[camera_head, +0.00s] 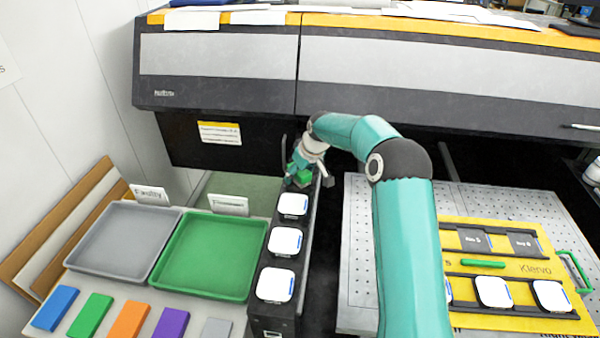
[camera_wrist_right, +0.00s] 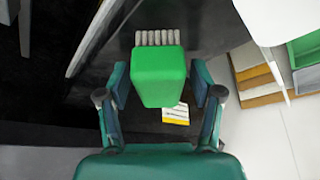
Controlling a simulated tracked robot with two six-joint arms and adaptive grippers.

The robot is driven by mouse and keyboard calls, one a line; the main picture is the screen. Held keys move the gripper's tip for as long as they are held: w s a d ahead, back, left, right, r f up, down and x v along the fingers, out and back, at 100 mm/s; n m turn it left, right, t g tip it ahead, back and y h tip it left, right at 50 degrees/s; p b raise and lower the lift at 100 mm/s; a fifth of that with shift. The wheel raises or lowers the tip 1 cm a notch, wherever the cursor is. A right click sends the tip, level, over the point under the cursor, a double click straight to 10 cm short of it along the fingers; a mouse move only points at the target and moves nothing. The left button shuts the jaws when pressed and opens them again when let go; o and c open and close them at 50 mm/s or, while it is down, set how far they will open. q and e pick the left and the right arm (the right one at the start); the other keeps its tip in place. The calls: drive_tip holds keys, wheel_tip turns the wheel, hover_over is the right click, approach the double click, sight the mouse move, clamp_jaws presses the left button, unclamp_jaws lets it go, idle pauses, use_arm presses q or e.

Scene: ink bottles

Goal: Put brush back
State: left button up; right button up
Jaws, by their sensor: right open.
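The brush shows in the right wrist view as a green block (camera_wrist_right: 158,78) with a row of pale grey bristles at its far end. In the head view its green part (camera_head: 303,177) is small and partly hidden by my right gripper, near the far end of a black rack. My right gripper (camera_wrist_right: 160,85) is open, with one finger on each side of the green block and narrow dark gaps between. In the head view the right gripper (camera_head: 303,168) is below the large machine's front. My left gripper is not in view.
The black rack (camera_head: 270,310) holds white-capped bottles (camera_head: 285,242). Grey (camera_head: 120,243) and green (camera_head: 210,255) trays stand left of it. A perforated plate (camera_head: 358,230) with a yellow tray (camera_head: 500,255) lies right. The large black machine (camera_head: 225,75) overhangs the back.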

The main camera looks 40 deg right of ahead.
drive_tip(key=shift+r, duration=0.1)
drive_tip(key=p+v, duration=0.3)
drive_tip(key=v, duration=0.9)
